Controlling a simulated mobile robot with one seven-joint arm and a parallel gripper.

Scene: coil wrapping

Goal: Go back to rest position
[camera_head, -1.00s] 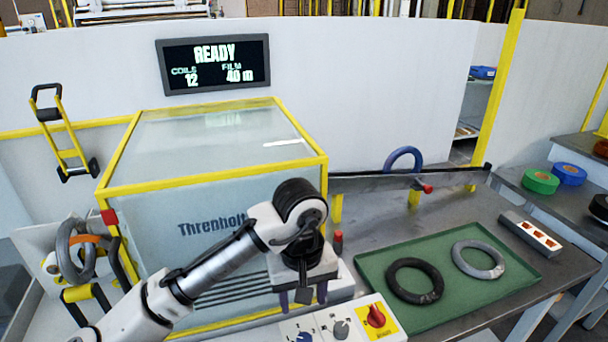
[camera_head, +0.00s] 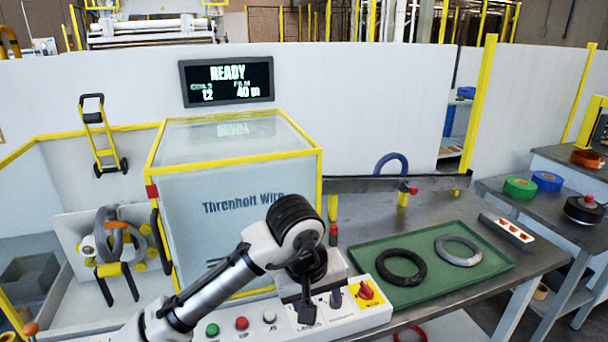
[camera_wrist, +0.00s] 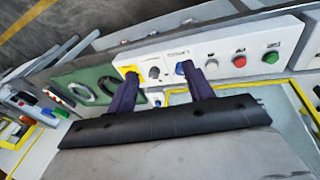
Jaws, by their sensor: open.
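My gripper (camera_head: 320,299) is over the control panel (camera_head: 262,326) in the head view, with the arm reaching in from the lower left. In the wrist view its two dark fingers (camera_wrist: 160,92) stand apart with nothing between them. The panel also shows in the wrist view (camera_wrist: 222,58). The fingertips overlap the panel in both views, and I cannot tell whether they touch it.
The glass-sided, yellow-framed machine (camera_head: 235,152) stands behind the arm. A green tray (camera_head: 432,291) holds a black coil (camera_head: 401,267) and a grey coil (camera_head: 458,250) to the right. A blue coil (camera_head: 391,164) stands behind. The screen (camera_head: 226,81) reads READY.

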